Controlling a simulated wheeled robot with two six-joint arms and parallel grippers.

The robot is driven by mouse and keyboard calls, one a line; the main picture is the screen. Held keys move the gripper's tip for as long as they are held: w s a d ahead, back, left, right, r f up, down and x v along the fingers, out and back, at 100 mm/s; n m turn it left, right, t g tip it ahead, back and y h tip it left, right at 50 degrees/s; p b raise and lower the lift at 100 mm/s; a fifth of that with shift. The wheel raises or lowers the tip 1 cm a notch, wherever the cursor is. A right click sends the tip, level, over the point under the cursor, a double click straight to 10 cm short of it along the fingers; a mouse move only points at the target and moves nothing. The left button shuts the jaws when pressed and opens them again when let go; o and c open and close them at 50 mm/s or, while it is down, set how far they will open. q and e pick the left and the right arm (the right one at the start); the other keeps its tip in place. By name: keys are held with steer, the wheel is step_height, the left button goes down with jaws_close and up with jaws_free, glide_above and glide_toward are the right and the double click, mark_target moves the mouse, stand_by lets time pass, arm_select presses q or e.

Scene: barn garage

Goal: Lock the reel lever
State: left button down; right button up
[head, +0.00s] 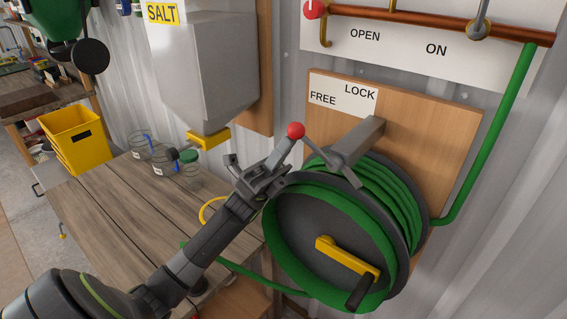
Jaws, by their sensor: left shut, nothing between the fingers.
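The hose reel (330,240) with green hose hangs on a wooden board below a sign (342,94) reading FREE at left and LOCK at right. The reel lever (320,152) is a thin grey rod with a red ball knob (296,131). The rod slants up and left from a grey bracket (357,152), so its knob is below the FREE side. My left gripper (286,152) is shut and empty, with its tips just below the knob. I cannot tell whether they touch it. My right gripper is not in view.
A yellow crank (347,258) sticks out from the reel's front. A grey SALT dispenser (205,70) hangs above the bench. A copper pipe (440,25) runs above the reel.

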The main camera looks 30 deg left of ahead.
mark_target(290, 133)
arm_select(q)
steer(key=m+g, duration=0.1)
steer(key=r+m+g+y, duration=0.1)
steer(key=g, duration=0.1)
steer(key=r+m+g+b, duration=0.1)
steer(key=shift+d+g+y, duration=0.25)
steer(key=shift+g+y, duration=0.05)
steer(key=shift+y, duration=0.1)
steer(key=shift+s+d+r+m+g+y+b, duration=0.1)
steer(key=shift+d+r+m+g+y+b, duration=0.25)
steer(key=shift+r+y+b, duration=0.2)
steer(key=shift+s+d+r+m+g+y+b, duration=0.1)
steer(key=shift+d+r+m+g+y+b, duration=0.1)
steer(key=shift+r+m+g+y+b, duration=0.35)
steer(key=d+r+y+b, duration=0.1)
steer(key=d+m+y+b, duration=0.1)
steer(key=y, duration=0.1)
steer(key=shift+r+g+y, duration=0.3)
steer(key=shift+r+g, duration=0.05)
steer(key=shift+g, duration=0.05)
steer(key=shift+d+r+b, duration=0.35)
steer(key=shift+d, duration=0.05)
